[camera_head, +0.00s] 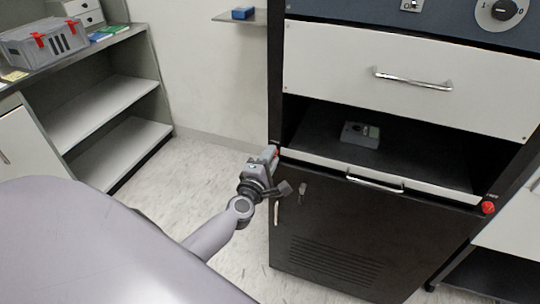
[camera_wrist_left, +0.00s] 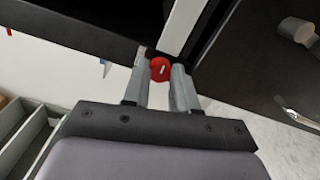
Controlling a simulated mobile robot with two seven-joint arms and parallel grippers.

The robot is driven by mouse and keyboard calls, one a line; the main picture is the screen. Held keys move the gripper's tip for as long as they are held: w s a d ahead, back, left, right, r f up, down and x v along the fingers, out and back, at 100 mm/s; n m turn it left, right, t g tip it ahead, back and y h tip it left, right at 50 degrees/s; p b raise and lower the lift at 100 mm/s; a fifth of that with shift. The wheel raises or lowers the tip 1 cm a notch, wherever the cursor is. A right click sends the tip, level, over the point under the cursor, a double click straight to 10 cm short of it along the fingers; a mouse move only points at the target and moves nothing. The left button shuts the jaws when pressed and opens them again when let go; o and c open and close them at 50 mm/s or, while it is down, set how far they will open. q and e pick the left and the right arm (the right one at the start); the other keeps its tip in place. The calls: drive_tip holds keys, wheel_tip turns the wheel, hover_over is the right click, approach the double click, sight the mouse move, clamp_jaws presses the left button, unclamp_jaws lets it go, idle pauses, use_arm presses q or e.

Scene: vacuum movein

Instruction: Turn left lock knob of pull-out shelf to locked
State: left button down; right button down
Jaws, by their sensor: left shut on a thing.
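The left lock knob (camera_wrist_left: 160,69) is red with a white mark. It sits at the left front corner of the pull-out shelf (camera_head: 400,173) in the dark cabinet. My left gripper (camera_head: 272,154) is at that corner, its two fingers shut on the knob; in the left wrist view the knob shows between the fingertips. In the head view the fingers cover most of the knob, with a bit of red showing. A second red knob (camera_head: 488,208) is at the shelf's right front corner. My right gripper is not in view.
A small grey device (camera_head: 360,134) lies on the shelf. Below is a black door (camera_head: 370,240) with a handle and vents; above is a white drawer (camera_head: 400,80). A shelving unit (camera_head: 105,110) with a grey case (camera_head: 45,42) stands at left. The floor between is clear.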

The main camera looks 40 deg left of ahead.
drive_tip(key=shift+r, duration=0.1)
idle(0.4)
use_arm(q)
drive_tip(key=c, duration=0.9)
unclamp_jaws()
drive_tip(key=shift+s, duration=0.15)
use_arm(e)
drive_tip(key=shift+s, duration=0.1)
